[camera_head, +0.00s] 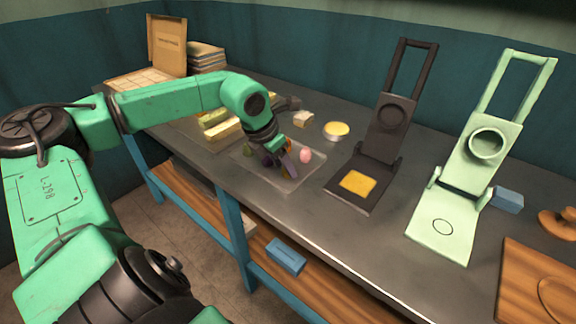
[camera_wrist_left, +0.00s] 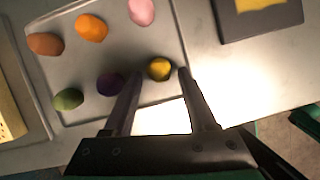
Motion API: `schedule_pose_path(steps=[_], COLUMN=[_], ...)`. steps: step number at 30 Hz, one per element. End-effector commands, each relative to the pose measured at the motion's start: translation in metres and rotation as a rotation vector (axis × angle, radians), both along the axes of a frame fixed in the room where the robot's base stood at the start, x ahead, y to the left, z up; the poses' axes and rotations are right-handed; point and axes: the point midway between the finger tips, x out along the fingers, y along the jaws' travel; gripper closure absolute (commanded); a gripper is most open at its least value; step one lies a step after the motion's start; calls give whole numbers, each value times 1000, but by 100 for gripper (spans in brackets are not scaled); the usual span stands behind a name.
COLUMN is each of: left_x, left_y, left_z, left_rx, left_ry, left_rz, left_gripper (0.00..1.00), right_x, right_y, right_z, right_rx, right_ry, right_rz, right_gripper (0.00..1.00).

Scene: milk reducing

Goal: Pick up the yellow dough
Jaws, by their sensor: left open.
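The yellow dough (camera_wrist_left: 160,67) is a small ball near the edge of a light tray (camera_wrist_left: 160,97). In the left wrist view it lies between the two fingertips of my left gripper (camera_wrist_left: 159,74), which is open. I cannot tell whether a finger touches it. In the head view my left gripper (camera_head: 284,168) is low over the tray (camera_head: 290,184) and hides the yellow dough. My right gripper is out of view.
Purple (camera_wrist_left: 110,83), green (camera_wrist_left: 68,99), orange (camera_wrist_left: 91,27), darker orange (camera_wrist_left: 45,43) and pink (camera_wrist_left: 142,11) balls share the tray. A dark press (camera_head: 385,140) and a pale green press (camera_head: 470,165) stand to the right. A round yellow-topped dish (camera_head: 336,130) is behind.

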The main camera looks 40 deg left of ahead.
Motion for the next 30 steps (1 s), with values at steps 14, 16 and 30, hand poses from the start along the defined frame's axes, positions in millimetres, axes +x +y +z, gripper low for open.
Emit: schedule_pose_path(steps=[14,16,30], left_x=[5,5,5], left_y=[0,0,0], left_z=[-12,-12,48], left_rx=[0,0,3], left_ry=[-2,-2,-2], left_rz=[1,1,3], left_gripper=[100,100,100], right_x=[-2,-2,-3], right_y=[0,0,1], right_z=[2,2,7], right_rx=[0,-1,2], right_ry=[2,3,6], right_rz=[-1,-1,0], right_gripper=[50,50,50])
